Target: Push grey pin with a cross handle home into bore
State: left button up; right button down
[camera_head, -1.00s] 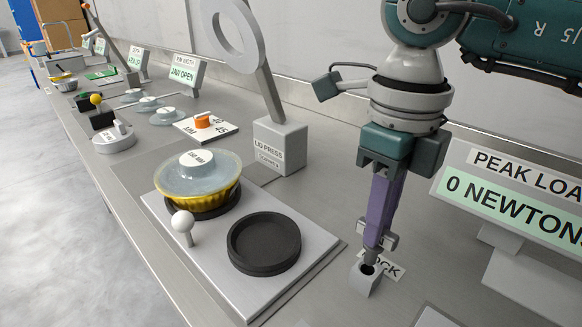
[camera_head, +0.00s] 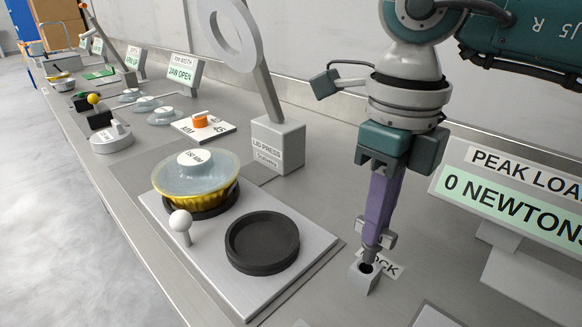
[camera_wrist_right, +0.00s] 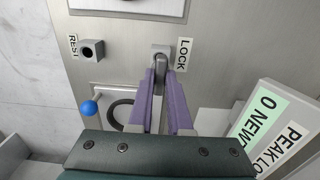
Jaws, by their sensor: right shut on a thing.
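My right gripper (camera_head: 376,241) reaches down with its purple fingers shut on the grey pin (camera_head: 370,255). The pin's lower end is at the bore in the top of the small grey lock block (camera_head: 363,282); how deep it sits I cannot tell. The fingers hide much of the cross handle. In the right wrist view the pin (camera_wrist_right: 160,70) shows between the fingertips, in front of the lock block (camera_wrist_right: 160,48) beside the LOCK label. My left gripper is not in view.
A second grey block (camera_wrist_right: 91,50) with an empty hole stands by the REST label. The press plate (camera_head: 310,255) carries a black ring (camera_head: 263,243), a yellow cup with a lid (camera_head: 198,180) and a white knob (camera_head: 181,221). The PEAK LOAD sign (camera_head: 510,200) stands right of my gripper.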

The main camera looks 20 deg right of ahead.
jog(key=shift+f+b, duration=0.95)
jog(key=shift+f, duration=0.1)
jog(key=shift+f+b, duration=0.9)
jog(key=shift+f, duration=0.15)
jog(key=c, duration=0.8)
grip_release()
jog(key=shift+o, duration=0.2)
jog(key=shift+r, duration=0.1)
notch_tip(320, 180, up, 10)
jog(key=shift+f+p, duration=0.1)
jog(key=shift+p, duration=0.2)
